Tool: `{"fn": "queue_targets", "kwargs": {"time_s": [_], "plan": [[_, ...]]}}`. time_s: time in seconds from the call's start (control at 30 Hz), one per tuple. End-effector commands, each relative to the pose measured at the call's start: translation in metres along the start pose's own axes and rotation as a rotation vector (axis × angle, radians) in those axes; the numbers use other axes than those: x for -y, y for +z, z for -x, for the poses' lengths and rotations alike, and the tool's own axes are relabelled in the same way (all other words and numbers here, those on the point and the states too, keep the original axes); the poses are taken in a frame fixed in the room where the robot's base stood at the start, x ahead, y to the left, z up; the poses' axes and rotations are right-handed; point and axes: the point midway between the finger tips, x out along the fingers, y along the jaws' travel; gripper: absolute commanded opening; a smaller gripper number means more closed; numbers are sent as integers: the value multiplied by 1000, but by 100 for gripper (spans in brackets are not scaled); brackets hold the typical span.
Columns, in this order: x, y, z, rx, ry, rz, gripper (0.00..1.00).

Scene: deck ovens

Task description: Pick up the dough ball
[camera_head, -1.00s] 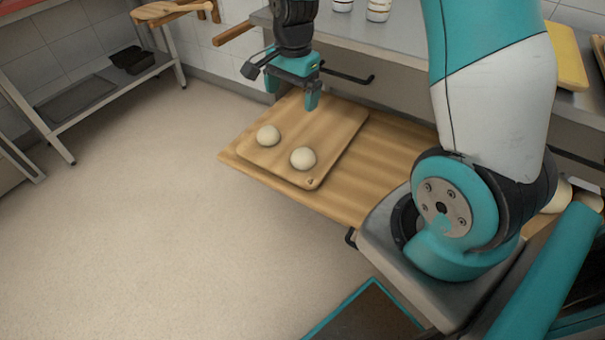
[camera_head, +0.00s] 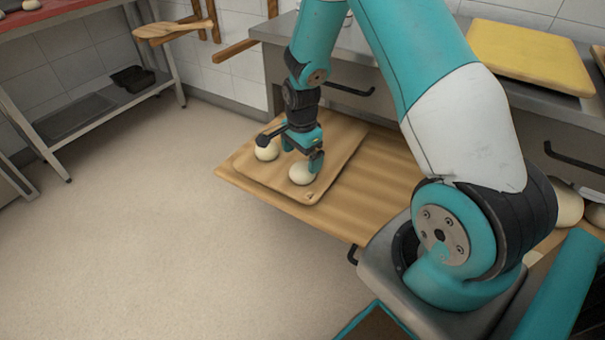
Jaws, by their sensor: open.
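Two pale round dough balls rest on a wooden board (camera_head: 338,148). The right dough ball (camera_head: 301,174) is nearer the board's front corner, and the left dough ball (camera_head: 266,152) is close to its left edge. My gripper (camera_head: 303,160) points down over the board, open, with its fingers at the right dough ball. One finger shows at that ball's right side. The gripper body hides part of the board behind. I cannot tell whether the fingers touch the ball.
The board lies on a larger pulled-out wooden surface (camera_head: 385,195). A steel counter (camera_head: 515,90) stands behind, with a yellow board (camera_head: 530,58) on it. A rack (camera_head: 85,120) with dark trays is at the left. The floor (camera_head: 150,240) is clear.

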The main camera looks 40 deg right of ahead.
Motion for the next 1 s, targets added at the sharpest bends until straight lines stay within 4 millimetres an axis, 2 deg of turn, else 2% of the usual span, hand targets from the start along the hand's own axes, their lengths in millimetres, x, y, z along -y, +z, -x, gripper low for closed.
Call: {"fn": "queue_targets", "kwargs": {"time_s": [0.3,0.57,0.6,0.8,0.83,1.0], "plan": [[-8,3,-45,1,5,0,98],[-8,3,-50,0,1,0,98],[-8,3,-50,0,1,0,96],[-8,3,-50,0,1,0,50],[-8,3,-50,0,1,0,46],[-8,3,-50,0,1,0,46]]}}
